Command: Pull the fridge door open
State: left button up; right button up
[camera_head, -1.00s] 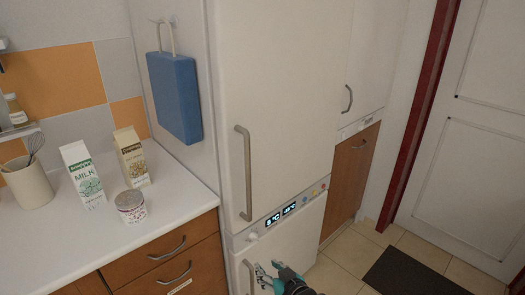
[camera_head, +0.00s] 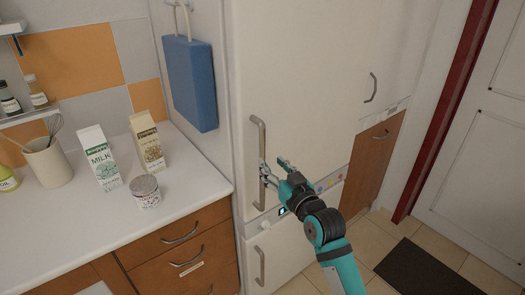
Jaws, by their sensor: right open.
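The white fridge door (camera_head: 299,75) is closed above a lower door (camera_head: 290,250). Its long grey vertical handle (camera_head: 256,135) runs along the left edge of the door. My right gripper (camera_head: 271,171) is open at the lower part of this handle, with its fingers pointing left at it. One finger overlaps the handle in the picture; I cannot tell whether it touches. The gripper and arm hide part of the display strip between the two doors. My left gripper is not in view.
A white counter (camera_head: 120,222) at left holds a milk carton (camera_head: 99,158), a second carton (camera_head: 147,140), a can (camera_head: 145,192) and a utensil pot (camera_head: 48,163). A blue board (camera_head: 189,82) hangs on the side panel. A dark mat (camera_head: 425,272) lies on the tiled floor at right.

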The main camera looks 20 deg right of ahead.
aim_at(264, 155)
jog(key=w, duration=0.4)
jog(key=w+a, duration=0.1)
jog(key=w, duration=0.1)
jog(key=shift+w+p, duration=0.35)
jog(key=shift+w, duration=0.05)
grip_shut()
jog(key=shift+f, duration=0.1)
